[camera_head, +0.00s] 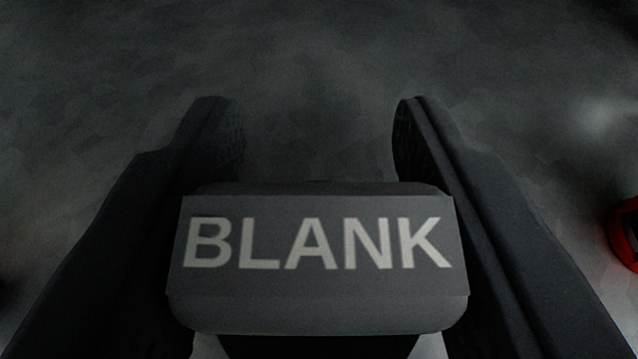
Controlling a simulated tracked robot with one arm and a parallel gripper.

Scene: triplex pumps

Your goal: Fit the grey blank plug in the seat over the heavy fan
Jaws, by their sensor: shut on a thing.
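The grey blank plug (318,283) is a rounded block with "BLANK" in pale letters on its face. It sits low in the middle of the view. My gripper (316,125) has its two dark fingers on either side of the plug and is shut on it. The fingertips reach past the plug and stand apart, with only dark floor seen between them. The underside of the plug is mostly hidden. The heavy fan and the seat over it are not in view.
A dark grey, mottled floor (320,50) fills the background and looks clear ahead. Part of a red object (625,236) shows at the right edge; I cannot tell what it is. A dark shape is cut off at the lower left edge.

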